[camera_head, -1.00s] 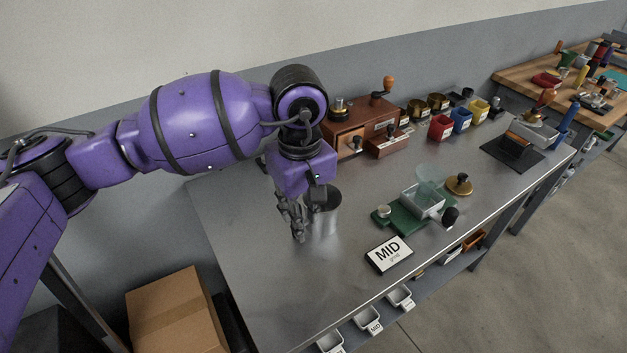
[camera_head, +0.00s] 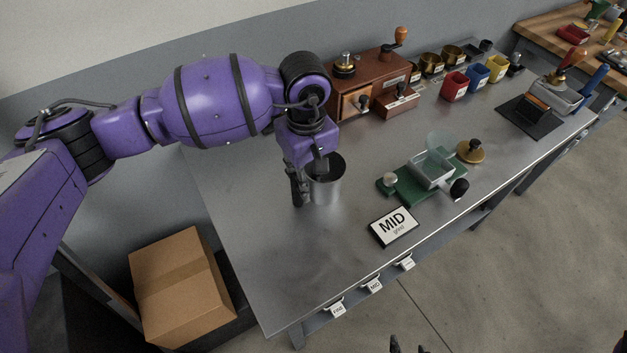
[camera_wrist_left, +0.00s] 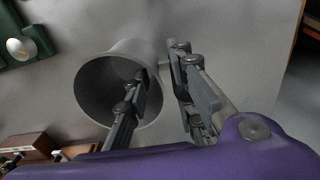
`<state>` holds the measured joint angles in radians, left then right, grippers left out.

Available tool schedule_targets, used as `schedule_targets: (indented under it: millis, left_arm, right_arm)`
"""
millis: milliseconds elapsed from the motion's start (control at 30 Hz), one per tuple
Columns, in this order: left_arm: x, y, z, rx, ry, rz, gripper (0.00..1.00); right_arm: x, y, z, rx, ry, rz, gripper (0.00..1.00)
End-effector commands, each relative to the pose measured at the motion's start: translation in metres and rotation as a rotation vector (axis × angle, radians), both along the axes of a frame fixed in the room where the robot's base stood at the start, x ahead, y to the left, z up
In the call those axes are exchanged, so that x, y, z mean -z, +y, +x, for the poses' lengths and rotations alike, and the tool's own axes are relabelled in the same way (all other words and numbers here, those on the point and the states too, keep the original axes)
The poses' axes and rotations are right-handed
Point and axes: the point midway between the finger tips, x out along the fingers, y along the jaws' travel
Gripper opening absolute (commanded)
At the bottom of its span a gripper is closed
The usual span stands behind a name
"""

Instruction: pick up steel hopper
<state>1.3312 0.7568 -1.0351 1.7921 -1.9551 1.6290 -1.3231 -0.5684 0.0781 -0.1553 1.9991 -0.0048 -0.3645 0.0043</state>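The steel hopper (camera_head: 327,188) is a grey metal cup standing upright on the steel bench, mouth upward. Its round mouth also shows in the left wrist view (camera_wrist_left: 95,88). My left gripper (camera_head: 309,182) straddles the hopper's wall. In the left wrist view (camera_wrist_left: 160,78) one finger reaches into the mouth and the other is outside, with a gap between them; firm contact with the wall cannot be made out. Dark fingertips of my right gripper (camera_head: 409,346) show apart at the bottom edge of the head view, away from the hopper.
A MID sign (camera_head: 394,227) and a green-based device (camera_head: 405,188) stand right of the hopper. A wooden grinder box (camera_head: 372,82) is behind it. Coloured cups line the back. A cardboard box (camera_head: 182,290) is off the bench at left. Bare bench lies in front.

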Motion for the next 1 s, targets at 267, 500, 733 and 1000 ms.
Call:
schedule_targets:
  millis: [267, 500, 733, 1000]
  left_arm:
    - [0.002, 0.0, 0.0, 0.001, 0.0, 0.0, 0.19]
    - [0.002, 0.0, 0.0, 0.0, 0.0, 0.0, 0.0]
    - [0.003, 0.001, -0.001, 0.0, 0.002, 0.003, 0.0]
    - [0.004, 0.001, -0.001, -0.001, 0.004, 0.004, 0.0]
  right_arm:
    - [0.0, 0.001, 0.003, -0.002, -0.005, 0.001, 0.42]
    - [0.002, 0.001, -0.001, -0.001, 0.005, 0.001, 0.42]
    - [0.005, -0.001, -0.01, 0.003, 0.019, -0.001, 0.42]
    - [0.005, -0.001, -0.009, 0.002, 0.018, 0.0, 0.42]
